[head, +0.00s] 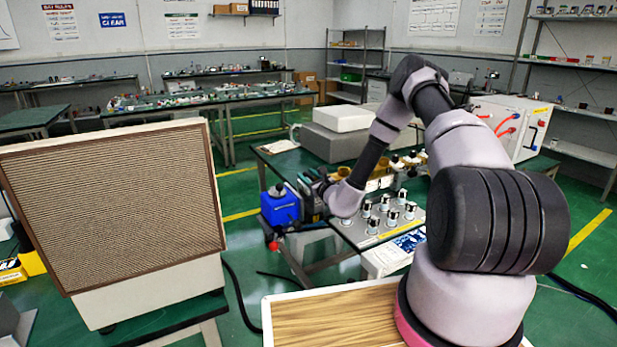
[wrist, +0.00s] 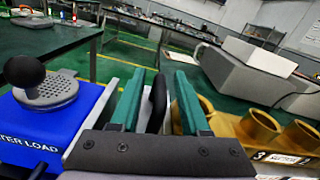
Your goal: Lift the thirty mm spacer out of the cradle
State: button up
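My gripper (wrist: 156,90) shows two green fingers in the wrist view, spread apart. A dark upright piece (wrist: 157,100) stands in the gap between them; I cannot tell whether it touches either finger or what it belongs to. In the head view my gripper (head: 318,188) is low over the table's left end, its fingers too small to make out. Gold cylindrical pieces (wrist: 258,127) stand in a row just right of the fingers, by a label with a 3. I cannot identify the thirty mm spacer or its cradle for certain.
A blue water load (wrist: 45,120) with a black knob stands left of my gripper. White-topped cylinders (head: 374,222) stand on a plate to the right. A grey box (head: 328,143) is behind. A large mesh-faced panel (head: 115,205) stands at left.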

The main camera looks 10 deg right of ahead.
grip_shut()
dwell(1.2)
